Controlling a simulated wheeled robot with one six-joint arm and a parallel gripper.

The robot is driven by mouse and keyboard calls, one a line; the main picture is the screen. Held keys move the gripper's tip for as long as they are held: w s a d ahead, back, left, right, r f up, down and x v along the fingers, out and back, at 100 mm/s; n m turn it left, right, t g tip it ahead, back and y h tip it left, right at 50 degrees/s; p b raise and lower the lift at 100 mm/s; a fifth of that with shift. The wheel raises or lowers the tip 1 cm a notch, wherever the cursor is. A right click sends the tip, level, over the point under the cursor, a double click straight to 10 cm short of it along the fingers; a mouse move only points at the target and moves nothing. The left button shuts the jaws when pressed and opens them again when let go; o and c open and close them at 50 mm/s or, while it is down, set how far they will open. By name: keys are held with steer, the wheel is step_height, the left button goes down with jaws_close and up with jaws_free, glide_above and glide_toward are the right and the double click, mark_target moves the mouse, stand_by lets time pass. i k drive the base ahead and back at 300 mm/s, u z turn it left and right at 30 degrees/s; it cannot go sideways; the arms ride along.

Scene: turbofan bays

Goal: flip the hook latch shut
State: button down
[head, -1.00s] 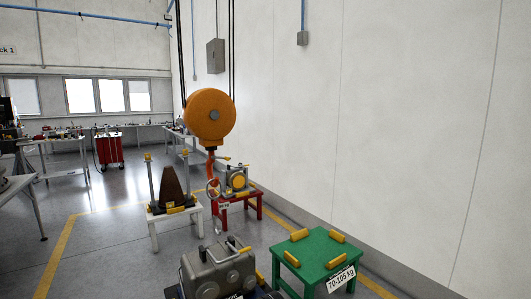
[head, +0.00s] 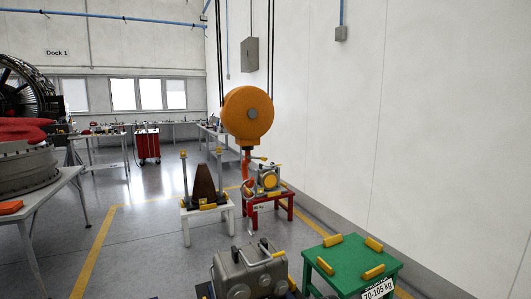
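An orange round hoist (head: 248,114) hangs on dark cables in the middle of the head view. Below it hangs an orange-red hook (head: 246,170), in front of the red stand. The hook's latch is too small to make out, so I cannot tell whether it is open or shut. My gripper does not show in this view.
A grey metal unit (head: 248,272) with a handle stands at the bottom centre. A green stand (head: 352,262) with yellow blocks is to its right. A white stand (head: 208,210) holds a brown wedge, and a red stand (head: 284,198) holds a small machine. Open floor lies left.

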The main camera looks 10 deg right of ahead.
mark_target(250, 157)
steer(key=i, duration=1.55)
